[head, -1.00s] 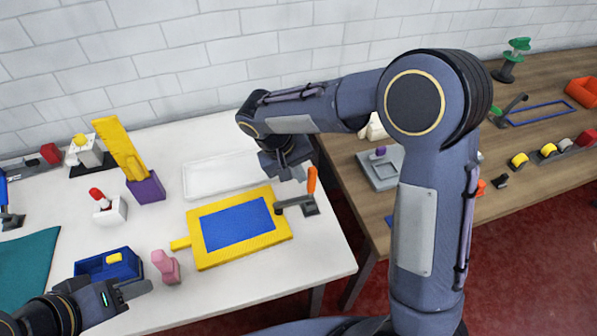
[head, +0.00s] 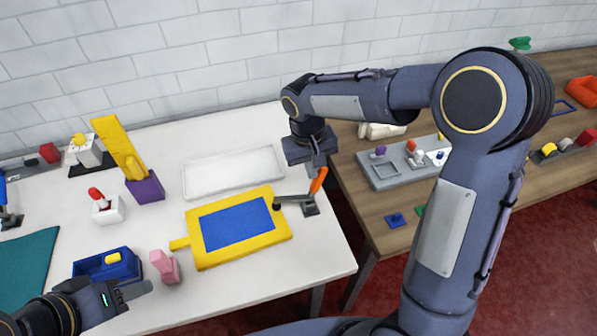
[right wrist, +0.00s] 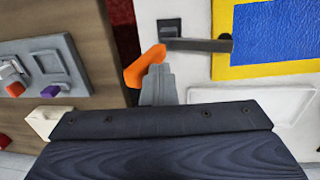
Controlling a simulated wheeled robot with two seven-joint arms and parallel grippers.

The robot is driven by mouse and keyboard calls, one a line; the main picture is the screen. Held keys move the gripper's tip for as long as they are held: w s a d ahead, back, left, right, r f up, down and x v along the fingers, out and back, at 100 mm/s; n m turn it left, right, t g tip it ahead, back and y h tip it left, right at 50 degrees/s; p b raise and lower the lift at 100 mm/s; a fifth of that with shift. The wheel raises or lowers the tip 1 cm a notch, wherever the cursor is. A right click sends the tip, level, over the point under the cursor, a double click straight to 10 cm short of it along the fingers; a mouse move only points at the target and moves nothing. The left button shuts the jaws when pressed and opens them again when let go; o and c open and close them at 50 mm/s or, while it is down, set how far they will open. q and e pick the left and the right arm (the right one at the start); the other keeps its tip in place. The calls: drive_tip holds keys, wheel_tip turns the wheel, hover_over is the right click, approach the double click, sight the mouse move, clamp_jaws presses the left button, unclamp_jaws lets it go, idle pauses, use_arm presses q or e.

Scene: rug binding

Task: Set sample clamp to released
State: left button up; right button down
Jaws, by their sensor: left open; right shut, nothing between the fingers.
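The sample clamp has a dark grey base (head: 310,207), a dark bar reaching left onto the yellow frame's right edge, and an orange handle (head: 318,180) leaning to the right. The yellow frame (head: 196,240) holds a blue sample (head: 236,227). My right gripper (head: 319,168) is shut and empty at the handle's upper end. In the right wrist view its fingertips (right wrist: 160,72) are right beside the orange handle (right wrist: 143,68) and appear to touch it. The clamp's bar (right wrist: 200,45) still lies over the yellow edge there. My left gripper (head: 134,291) is open at the lower left, away from the clamp.
A white tray (head: 233,173) lies behind the frame. A pink piece (head: 164,266) and a blue box (head: 88,268) stand near my left gripper. A wooden table (head: 358,200) with a grey panel (head: 384,172) is to the right, past a gap.

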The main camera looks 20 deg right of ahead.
drive_tip(key=shift+d+y, duration=0.5)
drive_tip(key=shift+d, duration=0.15)
drive_tip(key=d+f+y+b, duration=0.3)
drive_tip(key=d+y, duration=0.3)
drive_tip(key=shift+d+f+y, duration=0.2)
drive_tip(key=shift+d+y, duration=0.15)
drive_tip(key=shift+y, duration=0.05)
drive_tip(key=shift+d+f, duration=0.1)
